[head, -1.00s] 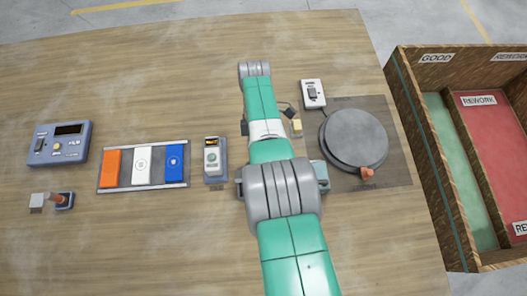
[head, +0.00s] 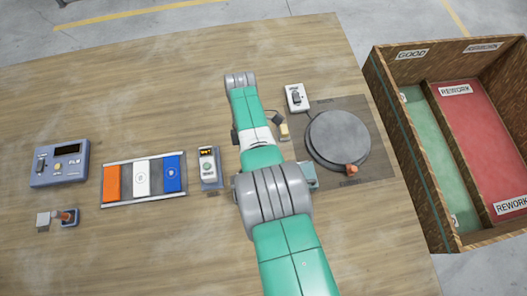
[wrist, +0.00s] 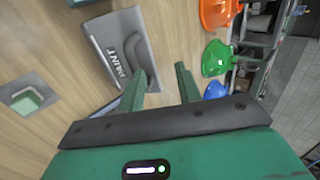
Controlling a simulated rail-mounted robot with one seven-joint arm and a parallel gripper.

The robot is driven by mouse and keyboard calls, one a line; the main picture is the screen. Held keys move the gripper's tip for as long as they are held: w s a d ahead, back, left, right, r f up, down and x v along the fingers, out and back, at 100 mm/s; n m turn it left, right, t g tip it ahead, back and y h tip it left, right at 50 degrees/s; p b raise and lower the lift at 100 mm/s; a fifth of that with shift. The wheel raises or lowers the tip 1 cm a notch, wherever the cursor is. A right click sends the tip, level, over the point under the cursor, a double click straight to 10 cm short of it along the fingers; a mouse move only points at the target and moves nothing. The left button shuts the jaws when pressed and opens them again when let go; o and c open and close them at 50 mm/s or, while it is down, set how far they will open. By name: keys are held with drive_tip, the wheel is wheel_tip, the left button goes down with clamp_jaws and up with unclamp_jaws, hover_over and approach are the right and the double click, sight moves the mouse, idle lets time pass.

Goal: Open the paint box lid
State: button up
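The paint box (wrist: 125,50) is a grey box marked PAINT in the upper left of the wrist view. Its lid looks shut. In the head view I cannot make it out; my arm covers the middle of the table. My gripper (wrist: 163,86) has two green fingers standing apart with nothing between them. The left finger overlaps the box's lower right edge in the picture; I cannot tell whether it touches. The right finger is clear of the box.
Orange (wrist: 219,12), green (wrist: 215,58) and blue (wrist: 215,90) hoods hang right of the fingers. A round grey turntable (head: 338,138) stands right of my arm, beside a wooden crate (head: 386,115). Left are a panel rack (head: 145,200) and a blue control box (head: 60,163).

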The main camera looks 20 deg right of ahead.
drive_tip(key=s+a+r+p, duration=0.1)
drive_tip(key=s+a+p, duration=0.2)
drive_tip(key=s+p, duration=1.1)
drive_tip(key=p, duration=0.3)
drive_tip(key=shift+s+r, duration=0.15)
drive_tip(key=shift+s, duration=0.1)
drive_tip(key=shift+c, duration=0.4)
